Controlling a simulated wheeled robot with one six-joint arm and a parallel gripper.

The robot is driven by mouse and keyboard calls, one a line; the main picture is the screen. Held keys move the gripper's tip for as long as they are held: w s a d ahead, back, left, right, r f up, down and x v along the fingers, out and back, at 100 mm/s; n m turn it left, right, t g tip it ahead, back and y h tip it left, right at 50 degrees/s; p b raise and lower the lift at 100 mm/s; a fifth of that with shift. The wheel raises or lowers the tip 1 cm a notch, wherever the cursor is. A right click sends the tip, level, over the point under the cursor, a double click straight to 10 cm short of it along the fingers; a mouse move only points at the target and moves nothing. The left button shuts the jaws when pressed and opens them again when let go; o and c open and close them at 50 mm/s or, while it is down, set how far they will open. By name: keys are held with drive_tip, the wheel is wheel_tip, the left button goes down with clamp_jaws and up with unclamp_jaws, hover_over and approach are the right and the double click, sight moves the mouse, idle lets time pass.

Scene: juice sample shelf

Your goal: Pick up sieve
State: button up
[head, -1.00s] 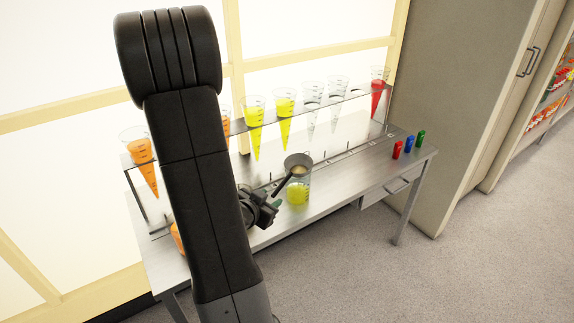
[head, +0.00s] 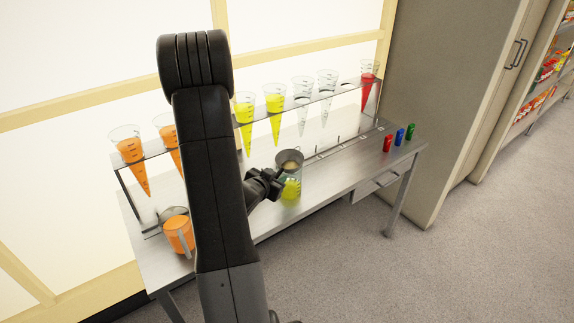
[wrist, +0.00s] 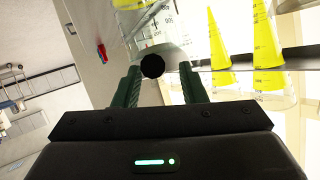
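The sieve (head: 290,158), a grey round bowl, sits on top of a clear beaker (head: 291,188) holding yellow juice on the steel table. My gripper (head: 279,183) is at the handle side of the sieve, close to the beaker, and hides most of the handle in the head view. In the wrist view, my two green fingers (wrist: 159,68) are apart. The round black end of the sieve handle (wrist: 152,66) shows end-on between them. The fingers do not look closed on it.
A rack (head: 325,93) behind holds several cones of orange, yellow, clear and red. An orange-filled beaker (head: 178,234) stands at the table's left. Red, blue and green small items (head: 399,137) stand at the right end. The table (head: 330,178) is clear right of the yellow beaker.

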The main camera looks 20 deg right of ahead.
drive_tip(key=shift+w+d+f, duration=0.3)
drive_tip(key=shift+w+d, duration=0.05)
drive_tip(key=shift+w, duration=0.1)
clamp_jaws()
drive_tip(key=shift+r, duration=0.15)
